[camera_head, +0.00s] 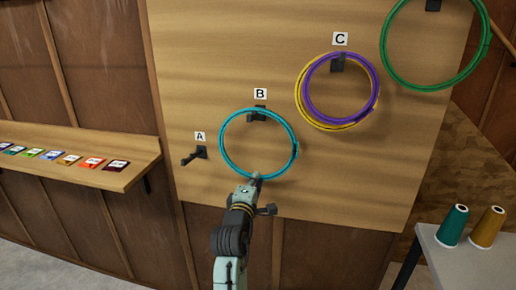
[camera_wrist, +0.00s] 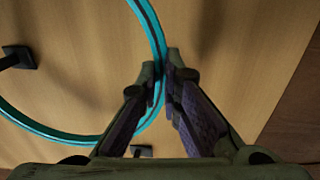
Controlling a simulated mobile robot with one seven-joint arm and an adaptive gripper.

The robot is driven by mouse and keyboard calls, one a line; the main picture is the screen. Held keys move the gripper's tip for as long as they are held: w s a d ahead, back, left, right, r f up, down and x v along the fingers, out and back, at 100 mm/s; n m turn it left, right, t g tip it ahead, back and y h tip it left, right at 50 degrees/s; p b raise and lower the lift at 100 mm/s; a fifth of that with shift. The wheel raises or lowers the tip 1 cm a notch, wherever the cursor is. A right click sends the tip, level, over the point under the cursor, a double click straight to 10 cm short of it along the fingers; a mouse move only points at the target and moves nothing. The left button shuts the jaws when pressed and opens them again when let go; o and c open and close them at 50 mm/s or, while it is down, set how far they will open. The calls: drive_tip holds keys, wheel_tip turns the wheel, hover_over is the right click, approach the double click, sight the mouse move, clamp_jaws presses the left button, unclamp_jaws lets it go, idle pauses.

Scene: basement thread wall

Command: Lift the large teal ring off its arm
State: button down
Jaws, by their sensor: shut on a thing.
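The large teal ring (camera_head: 222,143) hangs on the dark wall arm under label B (camera_head: 258,114), against a wooden panel. My gripper (camera_head: 256,180) is at the bottom of the ring, reaching up from below. In the wrist view the teal ring (camera_wrist: 154,30) passes between the fingertips of my gripper (camera_wrist: 165,75), which are shut on its band. A dark wall arm (camera_wrist: 18,57) shows at the left of that view, inside the ring's curve. The fingers hide a short part of the band.
Arm A (camera_head: 196,156) is bare, left of the ring. A purple ring (camera_head: 306,88) and a yellow ring (camera_head: 300,113) hang on arm C, up and right. A green ring (camera_head: 386,45) hangs at top right. A shelf (camera_head: 130,176) with colored cards is left; spools (camera_head: 453,226) stand right.

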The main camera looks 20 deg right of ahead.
drive_tip(key=shift+r, duration=0.1)
drive_tip(key=shift+r+p, duration=0.65)
drive_tip(key=shift+p, duration=0.25)
